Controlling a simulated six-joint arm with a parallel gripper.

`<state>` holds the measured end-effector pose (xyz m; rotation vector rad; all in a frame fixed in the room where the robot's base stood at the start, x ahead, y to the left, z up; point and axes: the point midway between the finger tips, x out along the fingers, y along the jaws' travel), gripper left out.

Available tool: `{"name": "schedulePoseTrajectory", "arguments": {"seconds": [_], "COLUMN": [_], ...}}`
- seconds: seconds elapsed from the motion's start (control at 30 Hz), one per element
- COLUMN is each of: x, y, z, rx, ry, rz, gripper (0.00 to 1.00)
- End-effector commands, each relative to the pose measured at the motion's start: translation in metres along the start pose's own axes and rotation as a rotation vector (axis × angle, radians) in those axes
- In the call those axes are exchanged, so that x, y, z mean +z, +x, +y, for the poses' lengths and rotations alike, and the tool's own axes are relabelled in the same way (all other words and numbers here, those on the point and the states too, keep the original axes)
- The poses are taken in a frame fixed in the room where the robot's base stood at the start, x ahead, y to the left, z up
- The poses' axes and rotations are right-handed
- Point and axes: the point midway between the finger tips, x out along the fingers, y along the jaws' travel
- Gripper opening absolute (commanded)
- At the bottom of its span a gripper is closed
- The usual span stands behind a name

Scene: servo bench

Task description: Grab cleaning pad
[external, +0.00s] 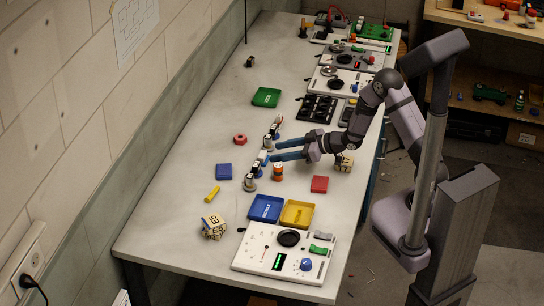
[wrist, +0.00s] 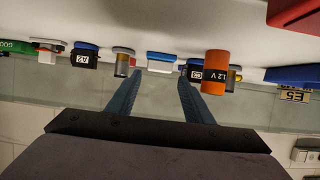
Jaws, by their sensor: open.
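My gripper (external: 273,150) is open and empty, its two blue fingers reaching left over the bench among a row of small parts. In the wrist view the fingers (wrist: 160,84) point away from the camera, with a small blue and white item (wrist: 161,62) beyond the gap between them. Two flat squarish pieces could be the cleaning pad: a blue one (external: 224,171) left of the fingers, nearer the wall, and a red one (external: 319,184) nearer the front edge. I cannot tell which it is. A red corner (wrist: 294,14) shows at the wrist view's top right.
An orange cylinder (external: 278,172) stands close to the fingers; it also shows in the wrist view (wrist: 215,72). Small servos line both sides. A blue tray (external: 265,208), yellow tray (external: 297,213) and marked cube (external: 213,225) lie nearer the camera. Bench space toward the wall is mostly clear.

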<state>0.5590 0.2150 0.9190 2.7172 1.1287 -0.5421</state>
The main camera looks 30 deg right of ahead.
Motion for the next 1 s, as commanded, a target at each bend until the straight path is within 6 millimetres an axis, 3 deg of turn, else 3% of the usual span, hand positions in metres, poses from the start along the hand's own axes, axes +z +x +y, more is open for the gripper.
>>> {"name": "schedulePoseTrajectory", "arguments": {"seconds": [0.6, 1.0], "x": [0.001, 0.0], "y": [0.021, 0.065], "z": [0.0, 0.0], "rx": [0.001, 0.001], "ry": [0.0, -0.001], "rz": [0.001, 0.001], "gripper": [0.47, 0.47]}}
